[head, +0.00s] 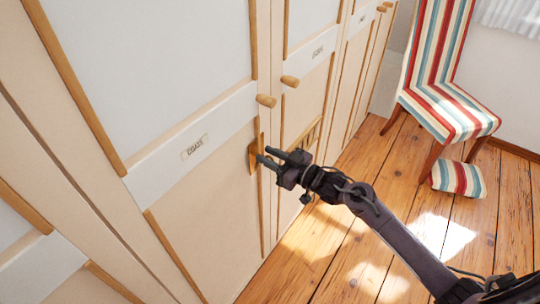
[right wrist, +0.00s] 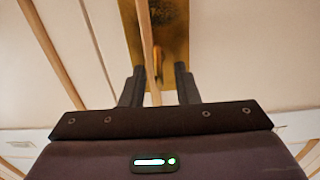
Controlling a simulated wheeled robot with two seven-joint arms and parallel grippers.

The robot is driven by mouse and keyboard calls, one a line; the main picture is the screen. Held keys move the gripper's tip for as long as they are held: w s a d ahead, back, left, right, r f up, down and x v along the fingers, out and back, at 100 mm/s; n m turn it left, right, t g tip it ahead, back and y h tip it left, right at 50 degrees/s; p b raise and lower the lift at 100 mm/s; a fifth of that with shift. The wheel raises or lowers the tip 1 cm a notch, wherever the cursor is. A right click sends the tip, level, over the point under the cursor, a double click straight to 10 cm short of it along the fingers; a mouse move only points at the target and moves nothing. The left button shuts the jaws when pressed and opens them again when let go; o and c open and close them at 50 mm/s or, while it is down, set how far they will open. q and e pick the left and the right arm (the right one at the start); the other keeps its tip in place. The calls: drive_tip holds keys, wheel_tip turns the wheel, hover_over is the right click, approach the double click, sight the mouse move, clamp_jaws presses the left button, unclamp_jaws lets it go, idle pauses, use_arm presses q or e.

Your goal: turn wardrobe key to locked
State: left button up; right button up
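The wardrobe (head: 205,190) has pale doors with timber strips. A brass plate (head: 252,158) sits on the door with the small label, and it also fills the top middle of the right wrist view (right wrist: 176,22). A small brass-coloured piece that looks like the key (right wrist: 158,62) stands out from the plate. My right gripper (head: 263,155) is in front of the plate. Its two dark fingers (right wrist: 158,85) are apart, with the key between and beyond their tips; I see no contact. The key's exact angle is unclear. My left gripper is in neither view.
Two round wooden knobs (head: 266,100) (head: 290,81) stick out just above my right gripper. A striped chair (head: 450,105) and a striped stool or cushion (head: 458,179) stand at the right. The plank floor (head: 330,240) is otherwise clear.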

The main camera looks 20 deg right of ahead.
clamp_jaws()
idle(0.3)
